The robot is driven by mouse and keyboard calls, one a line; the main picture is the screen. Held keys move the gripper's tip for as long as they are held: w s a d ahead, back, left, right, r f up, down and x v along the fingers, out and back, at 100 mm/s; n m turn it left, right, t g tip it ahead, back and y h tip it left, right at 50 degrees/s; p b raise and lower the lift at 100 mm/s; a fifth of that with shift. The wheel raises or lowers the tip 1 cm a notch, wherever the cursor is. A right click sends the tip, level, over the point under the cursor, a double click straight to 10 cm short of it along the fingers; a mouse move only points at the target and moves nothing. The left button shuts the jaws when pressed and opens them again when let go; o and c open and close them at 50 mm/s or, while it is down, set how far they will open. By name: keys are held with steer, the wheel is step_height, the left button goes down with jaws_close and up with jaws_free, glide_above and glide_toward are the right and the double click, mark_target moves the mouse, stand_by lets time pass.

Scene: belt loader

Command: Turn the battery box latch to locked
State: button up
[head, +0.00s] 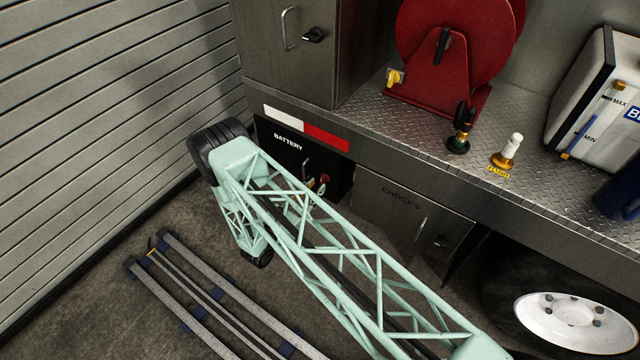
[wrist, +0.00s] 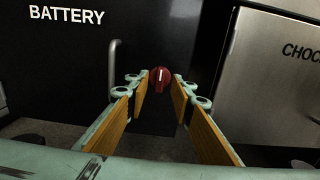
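The black battery box (head: 275,133) is under the truck deck, marked BATTERY. In the wrist view its dark door (wrist: 60,55) fills the left and middle. The latch is a round red knob (wrist: 161,80) with a pale pointer line standing about upright. A grey bar handle (wrist: 113,62) is left of it. My gripper (wrist: 160,88) is open, with its two orange-padded fingers on either side of the knob in the picture. Whether they touch it or stop short cannot be told. In the head view the red knob (head: 325,179) shows small beside my arm, which partly hides the door.
The chocks locker (head: 390,215) is just right of the battery box, with its own handle and latch. The diamond-plate deck (head: 400,120) overhangs above. A truck wheel (head: 570,322) is at lower right. Metal rails (head: 185,290) lie on the floor at left.

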mark_target(321, 181)
steer(key=shift+x, duration=1.75)
steer(key=shift+c, duration=0.2)
jaws_close()
